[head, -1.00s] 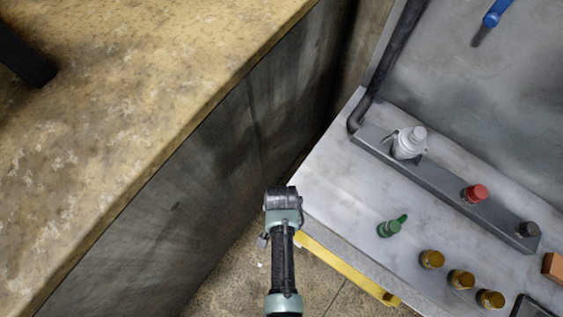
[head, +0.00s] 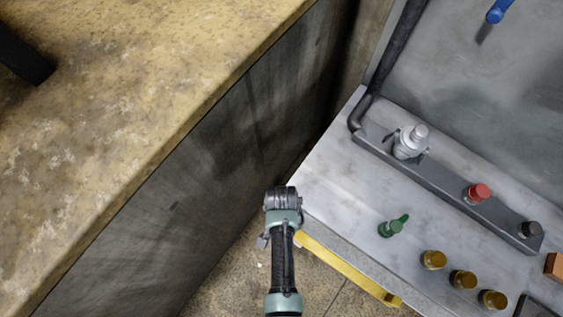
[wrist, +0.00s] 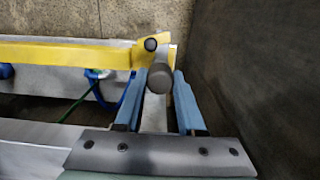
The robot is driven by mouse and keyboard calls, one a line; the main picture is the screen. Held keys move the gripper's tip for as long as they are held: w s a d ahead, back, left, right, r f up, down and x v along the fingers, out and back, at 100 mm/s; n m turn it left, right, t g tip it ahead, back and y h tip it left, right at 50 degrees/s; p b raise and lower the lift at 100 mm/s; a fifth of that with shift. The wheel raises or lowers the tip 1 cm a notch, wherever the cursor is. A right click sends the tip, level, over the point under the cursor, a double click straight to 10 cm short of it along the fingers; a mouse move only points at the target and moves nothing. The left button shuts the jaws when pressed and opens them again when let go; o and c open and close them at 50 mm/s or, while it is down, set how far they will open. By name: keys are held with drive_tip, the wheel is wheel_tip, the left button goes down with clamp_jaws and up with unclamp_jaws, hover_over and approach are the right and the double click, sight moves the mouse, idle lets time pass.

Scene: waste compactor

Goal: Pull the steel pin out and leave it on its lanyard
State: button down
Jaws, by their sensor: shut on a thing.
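In the wrist view my gripper (wrist: 160,84) has its two blue fingers on either side of the round grey head of the steel pin (wrist: 159,76), and is shut on it. The pin is at the right end of a yellow bar (wrist: 70,52), just below a dark round bolt. How far the pin sits in the bar cannot be told. A green cord (wrist: 80,107) and a blue loop hang left of the fingers; which one is the lanyard is unclear. In the head view my arm hides the pin and fingers, and the yellow bar (head: 350,270) runs along the panel's front edge.
A pale metal panel (head: 330,190) on the right carries a green switch (head: 393,226), several brass-coloured knobs, a red button (head: 479,192) and a silver fitting (head: 411,141). A tall dark wall (head: 200,180) with a stained yellowish top stands close on the left.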

drive_tip(key=shift+r+p, duration=0.5)
drive_tip(key=shift+p, duration=0.1)
idle(0.6)
drive_tip(key=shift+r+p, duration=3.95)
wheel_tip(320, 180, up, 7)
drive_tip(key=p, duration=0.7)
drive_tip(key=shift+r, duration=0.15)
drive_tip(key=shift+d, duration=0.1)
drive_tip(key=w+d+b, duration=0.3)
drive_tip(key=w+d, duration=0.2)
drive_tip(key=d, duration=0.6)
drive_tip(key=shift+w+d+b, duration=0.3)
drive_tip(key=shift+b, duration=0.05)
idle(1.3)
